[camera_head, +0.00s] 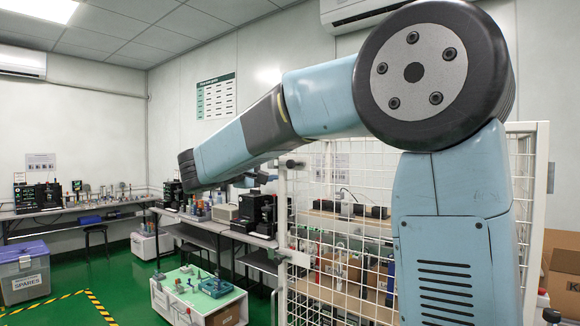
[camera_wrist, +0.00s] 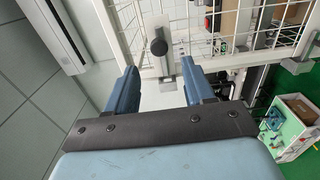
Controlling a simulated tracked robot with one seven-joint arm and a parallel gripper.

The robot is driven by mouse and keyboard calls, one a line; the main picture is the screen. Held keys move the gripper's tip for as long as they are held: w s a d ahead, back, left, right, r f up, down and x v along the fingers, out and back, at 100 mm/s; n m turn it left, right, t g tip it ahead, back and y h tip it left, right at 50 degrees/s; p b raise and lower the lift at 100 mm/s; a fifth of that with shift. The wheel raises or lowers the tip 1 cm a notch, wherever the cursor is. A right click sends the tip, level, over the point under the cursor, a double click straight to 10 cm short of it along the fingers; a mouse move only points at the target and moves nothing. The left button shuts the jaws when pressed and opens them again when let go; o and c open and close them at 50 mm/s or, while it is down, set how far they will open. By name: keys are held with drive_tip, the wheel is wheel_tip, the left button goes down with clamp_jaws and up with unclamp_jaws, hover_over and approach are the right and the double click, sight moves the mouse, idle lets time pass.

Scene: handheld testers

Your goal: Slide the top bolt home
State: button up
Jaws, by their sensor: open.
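The top bolt's round black knob (camera_wrist: 158,46) shows in the wrist view, in front of a pale plate on the white mesh cage (camera_wrist: 225,50). In the head view the knob (camera_head: 291,164) is small, high on the near edge of the cage (camera_head: 345,225). My gripper (camera_wrist: 158,64) has its two blue fingers spread apart, one on each side of the knob's line. Nothing is held. The knob appears beyond the fingertips; whether they touch it I cannot tell. In the head view my forearm hides most of the gripper. How far the bolt is slid is unclear.
A grey handle-like fitting (camera_head: 294,257) sits lower on the cage edge. Inside the cage are shelves with boxes. A low white cart (camera_head: 165,292) with a green top stands left of it. Benches with testers line the walls. Green floor is open at left.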

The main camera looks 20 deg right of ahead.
sight(289, 165)
drive_tip(key=x, duration=0.9)
drive_tip(key=shift+c, duration=0.3)
drive_tip(key=shift+s+f, duration=0.1)
clamp_jaws()
